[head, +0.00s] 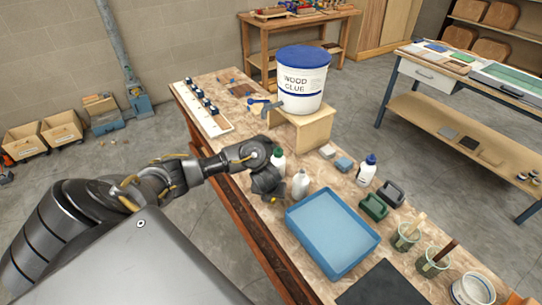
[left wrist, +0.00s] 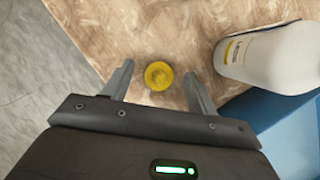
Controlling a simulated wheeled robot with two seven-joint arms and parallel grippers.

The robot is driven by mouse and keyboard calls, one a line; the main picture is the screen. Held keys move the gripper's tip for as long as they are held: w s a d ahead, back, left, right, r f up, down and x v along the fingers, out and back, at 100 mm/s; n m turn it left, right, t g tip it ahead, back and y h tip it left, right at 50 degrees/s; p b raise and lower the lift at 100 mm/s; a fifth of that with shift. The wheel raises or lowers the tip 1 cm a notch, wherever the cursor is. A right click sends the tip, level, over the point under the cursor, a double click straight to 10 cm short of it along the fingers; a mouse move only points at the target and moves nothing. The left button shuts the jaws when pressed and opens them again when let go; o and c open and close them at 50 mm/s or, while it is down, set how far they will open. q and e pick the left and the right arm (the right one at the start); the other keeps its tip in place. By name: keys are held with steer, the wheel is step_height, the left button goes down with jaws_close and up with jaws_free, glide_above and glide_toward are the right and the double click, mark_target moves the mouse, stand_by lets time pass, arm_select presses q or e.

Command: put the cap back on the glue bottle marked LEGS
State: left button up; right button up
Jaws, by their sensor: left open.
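A round yellow cap (left wrist: 159,75) lies on the worn bench top, between the fingers of my left gripper (left wrist: 158,88). The fingers are apart and the cap sits a little beyond their middle. A white bottle (left wrist: 275,58) with a yellow-marked label stands just right of the right finger; I cannot read its lettering surely. In the head view my left gripper (head: 268,192) points down at the bench, beside a white bottle without a coloured cap (head: 300,184). The yellow cap is hidden there. My right gripper is not in view.
A white bottle with a green cap (head: 278,163) stands behind the gripper, and one with a blue cap (head: 367,170) farther right. A blue tray (head: 350,250) lies close in front. A wood glue bucket (head: 303,85) sits on a wooden stand (head: 312,130).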

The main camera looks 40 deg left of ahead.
arm_select(q)
steer(key=shift+w+a+f, duration=0.1)
steer(key=shift+w+f, duration=0.1)
steer(key=shift+f, duration=0.3)
steer(key=shift+c, duration=0.5)
steer(key=c, duration=0.9)
